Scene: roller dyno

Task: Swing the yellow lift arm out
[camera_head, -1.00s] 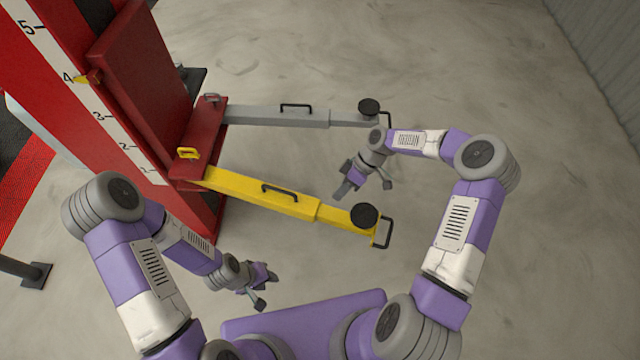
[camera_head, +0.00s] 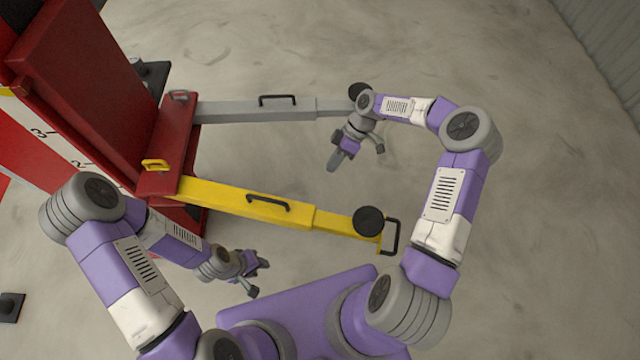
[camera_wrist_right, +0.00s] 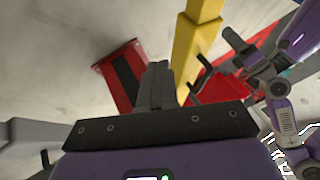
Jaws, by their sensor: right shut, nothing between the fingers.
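The yellow lift arm (camera_head: 240,202) reaches right from the red carriage (camera_head: 165,150). It has a black handle (camera_head: 268,203) on top, a round black pad (camera_head: 368,221) and a dark end loop (camera_head: 391,237). It also shows in the right wrist view (camera_wrist_right: 196,45). My right gripper (camera_head: 333,164) is shut and empty, between the yellow arm and the grey lift arm beyond it, apart from the yellow one. Its fingers show in the wrist view (camera_wrist_right: 153,85). My left gripper (camera_head: 262,268) is on the near side of the yellow arm, apart from it; its jaw opening is unclear.
The grey lift arm (camera_head: 235,111) lies roughly parallel beyond the yellow one; my right forearm covers part of its pad. A small yellow handle (camera_head: 155,165) sits on the carriage. A black-footed post (camera_head: 10,306) stands at left. The floor at upper right is open.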

